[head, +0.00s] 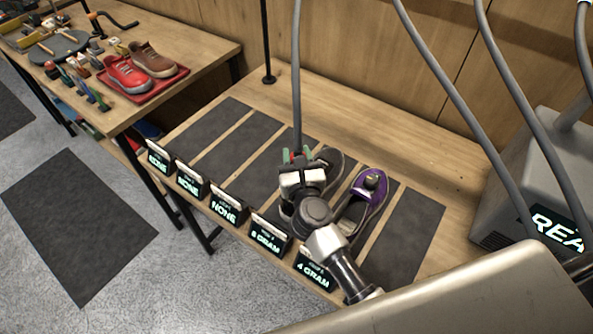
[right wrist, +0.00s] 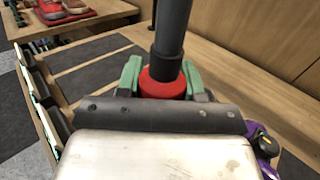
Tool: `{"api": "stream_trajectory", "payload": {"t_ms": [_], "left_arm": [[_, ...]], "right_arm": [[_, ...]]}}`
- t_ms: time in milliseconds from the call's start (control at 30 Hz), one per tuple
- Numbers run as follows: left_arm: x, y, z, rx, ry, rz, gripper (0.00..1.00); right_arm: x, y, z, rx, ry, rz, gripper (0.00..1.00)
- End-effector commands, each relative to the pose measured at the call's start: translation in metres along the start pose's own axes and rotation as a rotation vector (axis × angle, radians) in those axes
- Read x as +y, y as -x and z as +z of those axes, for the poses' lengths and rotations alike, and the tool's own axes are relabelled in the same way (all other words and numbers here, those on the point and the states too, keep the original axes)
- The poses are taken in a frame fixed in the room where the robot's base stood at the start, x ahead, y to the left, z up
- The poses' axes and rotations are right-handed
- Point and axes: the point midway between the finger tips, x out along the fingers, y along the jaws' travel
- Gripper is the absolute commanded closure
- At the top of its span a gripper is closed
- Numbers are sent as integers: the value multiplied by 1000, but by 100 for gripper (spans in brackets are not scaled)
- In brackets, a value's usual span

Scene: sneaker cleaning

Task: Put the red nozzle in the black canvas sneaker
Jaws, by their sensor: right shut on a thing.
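My right gripper (head: 298,157) is over the shelf mats, with green fingertips shut on the red nozzle (right wrist: 163,84). The nozzle is at the end of a grey hose that rises upward; in the right wrist view its red collar sits between the green fingers (right wrist: 163,80). The black canvas sneaker (head: 331,160) is on a dark mat just right of the gripper, and the gripper and arm hide much of it. Whether the nozzle is over or inside its opening cannot be told. My left gripper is not in view.
A purple sneaker (head: 371,191) with a grey-and-yellow nozzle (head: 371,180) in it stands to the right. Small signs (head: 229,209) line the front edge. Mats at left (head: 195,145) are empty. Hoses hang at right. Red and brown shoes sit on a red tray (head: 157,91).

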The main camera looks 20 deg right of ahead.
Motion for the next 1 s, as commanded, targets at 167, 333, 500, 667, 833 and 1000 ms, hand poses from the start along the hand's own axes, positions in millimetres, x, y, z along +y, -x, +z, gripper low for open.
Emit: {"api": "stream_trajectory", "payload": {"t_ms": [167, 333, 500, 667, 833, 1000], "left_arm": [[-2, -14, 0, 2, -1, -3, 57], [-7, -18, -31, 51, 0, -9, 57], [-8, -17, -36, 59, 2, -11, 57], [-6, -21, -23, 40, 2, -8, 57], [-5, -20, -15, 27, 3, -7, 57], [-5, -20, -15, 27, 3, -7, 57]], "right_arm": [[0, 0, -27, 0, 2, 1, 100], [0, 0, -38, -2, 0, 2, 100], [0, 0, -36, -3, -2, 1, 100], [0, 0, -41, -2, -2, 1, 100], [0, 0, -40, -1, -1, 1, 40], [0, 0, -40, -1, -1, 1, 38]]}}
